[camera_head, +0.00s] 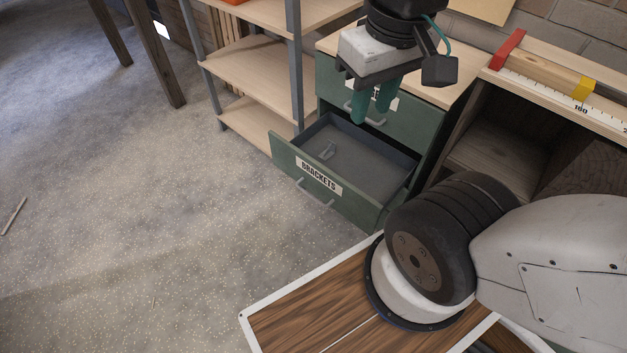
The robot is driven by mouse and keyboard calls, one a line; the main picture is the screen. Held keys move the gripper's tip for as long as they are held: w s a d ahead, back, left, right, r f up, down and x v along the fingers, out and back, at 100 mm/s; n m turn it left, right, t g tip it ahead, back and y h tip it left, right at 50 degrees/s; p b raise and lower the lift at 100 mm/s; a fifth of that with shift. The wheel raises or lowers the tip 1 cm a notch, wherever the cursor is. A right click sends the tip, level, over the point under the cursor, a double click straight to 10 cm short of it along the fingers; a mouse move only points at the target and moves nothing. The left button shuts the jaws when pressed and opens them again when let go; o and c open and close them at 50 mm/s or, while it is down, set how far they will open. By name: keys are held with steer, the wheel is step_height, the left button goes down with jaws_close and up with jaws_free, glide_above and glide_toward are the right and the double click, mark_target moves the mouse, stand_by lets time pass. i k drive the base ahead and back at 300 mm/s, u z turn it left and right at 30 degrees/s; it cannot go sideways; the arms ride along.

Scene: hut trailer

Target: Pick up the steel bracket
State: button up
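A small grey steel bracket (327,151) lies in the open lower drawer (355,172), near its front left corner. The drawer is green outside and grey inside, and its front carries a label reading "BRACKETS". My gripper (371,112) points down with two teal fingers, above the bracket and to its right in the picture. A gap shows between the fingers and nothing is held there. The fingers overlap the upper drawer's front and handle in the picture, hiding part of its label.
The closed upper drawer (401,119) is just above the open one. A wooden shelf unit (245,77) with grey posts stands close on the left. A bench (560,88) with a ruler and red and yellow blocks is at the right. Speckled floor (150,220) is mostly clear.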

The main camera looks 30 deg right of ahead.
mark_target(329, 152)
steer(key=k, duration=0.5)
steer(key=u, duration=1.6)
steer(key=i, duration=1.25)
steer(key=z, duration=2.3)
